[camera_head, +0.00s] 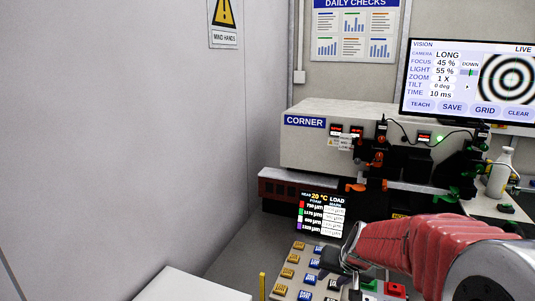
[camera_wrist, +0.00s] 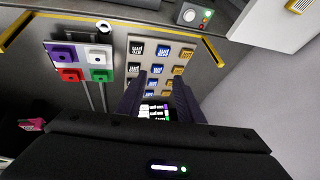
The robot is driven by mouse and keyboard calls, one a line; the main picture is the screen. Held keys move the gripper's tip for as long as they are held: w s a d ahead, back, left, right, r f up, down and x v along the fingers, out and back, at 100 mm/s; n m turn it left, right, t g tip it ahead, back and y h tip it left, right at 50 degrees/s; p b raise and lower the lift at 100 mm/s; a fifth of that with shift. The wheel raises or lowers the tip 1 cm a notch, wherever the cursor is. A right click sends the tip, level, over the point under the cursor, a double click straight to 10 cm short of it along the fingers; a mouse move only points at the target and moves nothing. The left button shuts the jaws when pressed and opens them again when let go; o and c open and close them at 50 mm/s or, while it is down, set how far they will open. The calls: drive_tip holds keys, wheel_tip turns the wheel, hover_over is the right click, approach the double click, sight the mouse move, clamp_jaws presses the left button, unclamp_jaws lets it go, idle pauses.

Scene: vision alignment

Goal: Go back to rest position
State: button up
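My gripper (camera_head: 335,262) is at the lower middle of the head view, at the end of my red-sleeved arm, over a sloped panel of blue and yellow buttons (camera_head: 290,272). In the wrist view, the two dark fingers of my gripper (camera_wrist: 158,88) stand apart with nothing held between them. The button panel (camera_wrist: 182,45) lies beyond the fingertips, and I cannot tell whether they touch it. A small dark display (camera_wrist: 157,112) shows in the gap between the fingers.
A CORNER unit (camera_head: 310,145) with clamps and cables stands behind the panel. A vision monitor (camera_head: 425,100) is at upper right, and a white bottle (camera_head: 499,172) stands at right. A red button (camera_head: 395,289) is beside my arm. A plain wall (camera_head: 120,130) fills the left.

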drive_tip(key=s+r+n, duration=0.1)
drive_tip(key=s+r, duration=0.2)
drive_tip(key=s, duration=0.6)
drive_tip(key=s+a+r+n, duration=0.1)
drive_tip(key=s+r, duration=0.3)
drive_tip(key=s, duration=0.5)
drive_tip(key=s+a+r+n+h, duration=0.1)
drive_tip(key=s+r, duration=0.2)
drive_tip(key=s, duration=0.6)
drive_tip(key=shift+s+r, duration=0.2)
drive_tip(key=shift+r, duration=0.1)
